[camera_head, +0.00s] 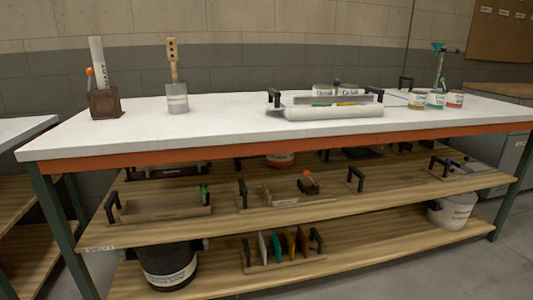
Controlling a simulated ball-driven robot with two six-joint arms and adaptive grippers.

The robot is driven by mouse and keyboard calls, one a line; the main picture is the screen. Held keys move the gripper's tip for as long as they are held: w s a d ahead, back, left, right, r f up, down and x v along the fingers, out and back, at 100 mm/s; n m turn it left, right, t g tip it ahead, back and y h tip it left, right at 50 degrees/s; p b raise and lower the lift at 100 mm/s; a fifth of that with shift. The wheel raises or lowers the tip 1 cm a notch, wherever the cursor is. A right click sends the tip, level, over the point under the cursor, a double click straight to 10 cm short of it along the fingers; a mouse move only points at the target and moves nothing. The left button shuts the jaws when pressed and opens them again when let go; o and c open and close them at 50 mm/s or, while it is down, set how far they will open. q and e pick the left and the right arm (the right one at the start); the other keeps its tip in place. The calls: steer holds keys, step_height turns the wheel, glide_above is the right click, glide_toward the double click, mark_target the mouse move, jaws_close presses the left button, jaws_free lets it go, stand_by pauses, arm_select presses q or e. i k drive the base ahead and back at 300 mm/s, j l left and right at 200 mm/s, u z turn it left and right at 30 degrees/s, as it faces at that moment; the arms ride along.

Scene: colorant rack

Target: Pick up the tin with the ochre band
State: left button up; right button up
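Three small white tins stand together at the right end of the white table top. The leftmost tin (417,101) has a brownish-yellow band that looks ochre. Beside it stands a tin with a teal band (436,101), and to the right one with a red-orange band (455,99). Two more pale tins (322,90) stand in the tray behind the white roll; their bands are mostly hidden. Neither my left nor my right gripper shows in this view.
The white table top (230,122) is clear along its front left and middle. A brush in a can (177,98) and a brown holder (104,102) stand at left. Shelves below hold trays, a black bucket (168,265) and a white bucket (453,211).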

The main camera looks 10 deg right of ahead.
mark_target(418, 100)
steer(key=k+l, duration=0.1)
steer(key=l, duration=0.65)
steer(key=k+l, duration=0.1)
steer(key=l, duration=1.4)
steer(key=k+l, duration=0.15)
steer(key=l, duration=0.6)
steer(key=k+l, duration=0.1)
steer(key=l, duration=0.65)
steer(key=k+l, duration=0.1)
steer(key=l, duration=0.75)
steer(key=k+l, duration=0.15)
steer(key=l, duration=0.7)
steer(key=k, duration=0.05)
